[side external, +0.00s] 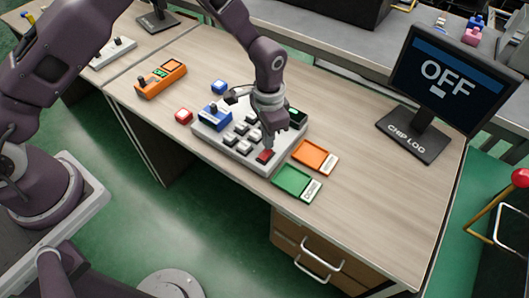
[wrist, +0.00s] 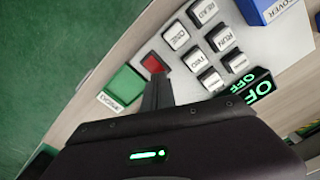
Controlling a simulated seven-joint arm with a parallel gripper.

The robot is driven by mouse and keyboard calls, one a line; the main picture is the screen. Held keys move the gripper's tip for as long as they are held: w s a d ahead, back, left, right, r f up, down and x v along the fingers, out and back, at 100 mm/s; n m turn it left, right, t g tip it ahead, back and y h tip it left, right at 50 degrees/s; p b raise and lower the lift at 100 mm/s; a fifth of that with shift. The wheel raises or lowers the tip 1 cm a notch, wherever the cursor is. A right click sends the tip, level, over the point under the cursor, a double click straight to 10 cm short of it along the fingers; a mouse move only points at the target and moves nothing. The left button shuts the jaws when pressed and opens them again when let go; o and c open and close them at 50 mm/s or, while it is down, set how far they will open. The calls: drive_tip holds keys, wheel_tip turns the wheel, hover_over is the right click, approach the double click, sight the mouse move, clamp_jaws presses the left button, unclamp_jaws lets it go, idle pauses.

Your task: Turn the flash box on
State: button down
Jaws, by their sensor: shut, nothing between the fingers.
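A pale grey box (side external: 213,138) with several white keys sits on the wooden desk; I take it for the flash box, though no name is readable on it. Its red button (side external: 265,156) is at the near right corner, and it also shows in the wrist view (wrist: 153,63). A small display (wrist: 259,86) on the box reads OFF in green. My gripper (side external: 268,146) is shut and empty, pointing down with its fingertips (wrist: 157,84) right at the red button. I cannot tell whether they touch it. The gripper hides part of the box.
A blue cover block (side external: 216,117) is on the box. An orange tray (side external: 315,157) and a green tray (side external: 297,183) lie to the right. A monitor (side external: 445,77) reads OFF.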

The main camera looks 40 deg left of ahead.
drive_tip(key=shift+f, duration=0.9)
idle(0.4)
drive_tip(key=shift+r, duration=3.55)
wheel_tip(320, 180, up, 7)
hover_over(260, 152)
drive_tip(key=s+a+r+n+t, duration=0.1)
drive_tip(key=s+a+r, duration=0.15)
drive_tip(key=r, duration=0.35)
drive_tip(key=s+a+r+n+t, duration=0.1)
drive_tip(key=s+a+r, duration=0.15)
drive_tip(key=r, duration=0.35)
drive_tip(key=s+a+r+n+t, duration=0.1)
drive_tip(key=s+a+r+n, duration=0.1)
drive_tip(key=s, duration=0.8)
drive_tip(key=s+a+r+n+t, duration=0.2)
drive_tip(key=s+a+r, duration=0.2)
drive_tip(key=s, duration=0.6)
drive_tip(key=shift+s+r+t, duration=0.25)
drive_tip(key=shift+s+t, duration=0.05)
drive_tip(key=shift+s, duration=0.05)
